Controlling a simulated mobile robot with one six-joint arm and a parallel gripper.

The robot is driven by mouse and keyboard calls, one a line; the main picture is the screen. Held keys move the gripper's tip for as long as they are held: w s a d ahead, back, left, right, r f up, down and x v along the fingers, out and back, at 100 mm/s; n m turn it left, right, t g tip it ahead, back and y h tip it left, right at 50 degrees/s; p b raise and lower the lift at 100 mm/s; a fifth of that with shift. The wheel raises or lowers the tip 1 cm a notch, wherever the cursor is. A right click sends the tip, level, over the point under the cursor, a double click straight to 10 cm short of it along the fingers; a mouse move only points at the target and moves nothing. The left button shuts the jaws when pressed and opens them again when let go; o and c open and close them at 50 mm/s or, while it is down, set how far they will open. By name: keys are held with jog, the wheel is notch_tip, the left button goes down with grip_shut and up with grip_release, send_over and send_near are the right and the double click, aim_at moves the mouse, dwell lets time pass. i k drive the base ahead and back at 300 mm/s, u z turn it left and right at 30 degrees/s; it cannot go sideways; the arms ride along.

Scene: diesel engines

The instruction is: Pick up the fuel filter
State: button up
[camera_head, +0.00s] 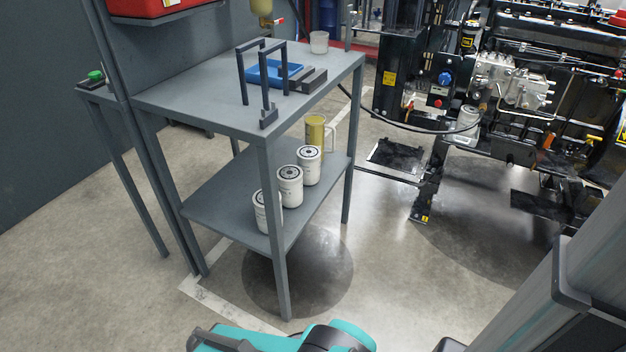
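White canister filters with dark tops stand upright in a row on the lower shelf of a grey table. The back one (309,168) and the middle one (290,189) show almost whole. The front one (259,215) is partly hidden by a table leg. Another white canister (466,124) sits on the engine (515,85) at the right. I cannot tell which of these the task means. Teal and dark parts of mine show at the bottom edge; my gripper's fingers are not in view.
The grey table (190,95) carries a blue tray (265,72), a dark frame stand (242,80) and a white cup (319,42). Its legs and top bound the shelf. A red bin (155,6) hangs at upper left.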

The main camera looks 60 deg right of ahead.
aim_at(291, 177)
jog(key=u, duration=0.15)
jog(key=k, duration=0.15)
jog(key=z, duration=1.8)
jog(key=k, duration=0.9)
jog(key=u, duration=0.15)
jog(key=i, duration=0.8)
jog(key=z, duration=0.05)
